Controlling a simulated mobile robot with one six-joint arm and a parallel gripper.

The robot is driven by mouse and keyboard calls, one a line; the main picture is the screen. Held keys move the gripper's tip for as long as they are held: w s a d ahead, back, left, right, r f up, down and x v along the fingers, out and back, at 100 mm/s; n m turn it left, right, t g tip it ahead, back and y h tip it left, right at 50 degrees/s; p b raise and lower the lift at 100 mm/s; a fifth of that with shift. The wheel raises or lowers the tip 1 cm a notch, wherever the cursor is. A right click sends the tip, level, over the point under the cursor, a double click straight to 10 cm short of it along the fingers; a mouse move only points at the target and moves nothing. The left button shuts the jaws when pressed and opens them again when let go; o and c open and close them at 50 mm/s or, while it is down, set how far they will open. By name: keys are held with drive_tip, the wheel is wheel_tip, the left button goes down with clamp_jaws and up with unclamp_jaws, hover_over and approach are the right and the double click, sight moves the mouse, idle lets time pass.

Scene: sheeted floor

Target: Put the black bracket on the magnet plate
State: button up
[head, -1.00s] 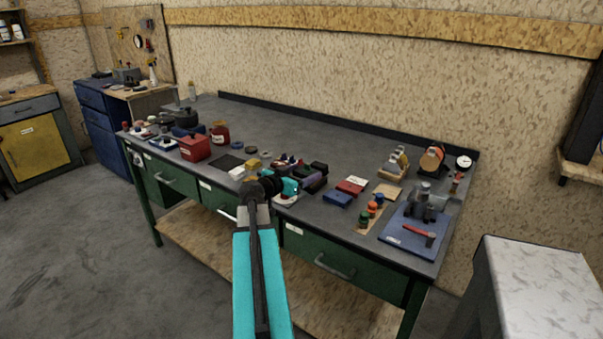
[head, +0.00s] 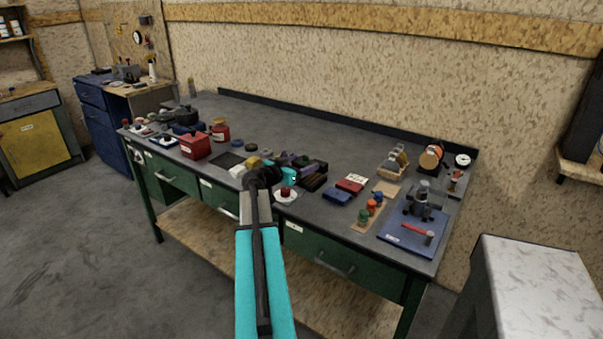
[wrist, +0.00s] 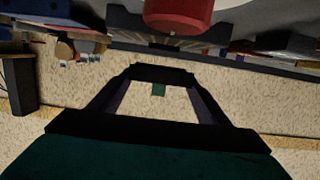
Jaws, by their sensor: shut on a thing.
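My gripper (wrist: 160,76) shows in the wrist view, its two dark fingers slanting in to a short black piece (wrist: 162,71) at the tips. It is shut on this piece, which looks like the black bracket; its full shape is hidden. In the head view, my teal wrist is over the middle front of the bench, and the gripper's fingers cannot be told apart from the dark things there. A flat dark square (head: 228,160) lies on the bench left of my wrist; I cannot tell whether it is the magnet plate.
A round white dish with a red knob (head: 286,194) sits close below my wrist. A blue mat (head: 398,243) is at the right end. The bench's back middle is clear.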

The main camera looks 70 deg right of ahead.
drive_tip(key=shift+f+p, duration=0.6)
drive_tip(key=shift+f, duration=1.1)
drive_tip(key=shift+f+b, duration=0.15)
drive_tip(key=shift+b, duration=0.15)
drive_tip(key=o, duration=1.3)
drive_tip(key=shift+c, duration=0.2)
drive_tip(key=shift+p, duration=0.3)
drive_tip(key=b+v, duration=0.2)
drive_tip(key=v, duration=1)
drive_tip(key=shift+b, duration=0.4)
